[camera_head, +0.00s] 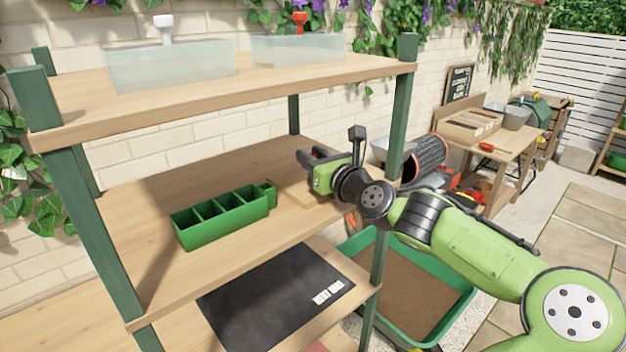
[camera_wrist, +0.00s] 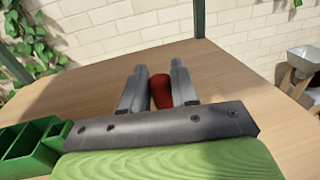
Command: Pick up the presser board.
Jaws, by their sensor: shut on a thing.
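My gripper (camera_head: 306,160) is over the right part of the middle shelf. In the wrist view, my gripper (camera_wrist: 160,85) has its two metal fingers on either side of a red upright handle (camera_wrist: 162,92), shut on it. The handle looks like that of the presser board. The board's flat part is not clearly visible; my gripper's body hides the area below the handle. A thin tan outline (camera_head: 293,198) lies on the shelf below my gripper in the head view; I cannot tell whether it is part of the board.
A green divided tray (camera_head: 222,217) stands left of my gripper on the middle shelf (camera_head: 150,210). A green shelf post (camera_head: 391,150) is close to my arm at the right. Clear bins (camera_head: 170,68) stand on the shelf above. A dark mat (camera_head: 275,290) lies on the lower shelf.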

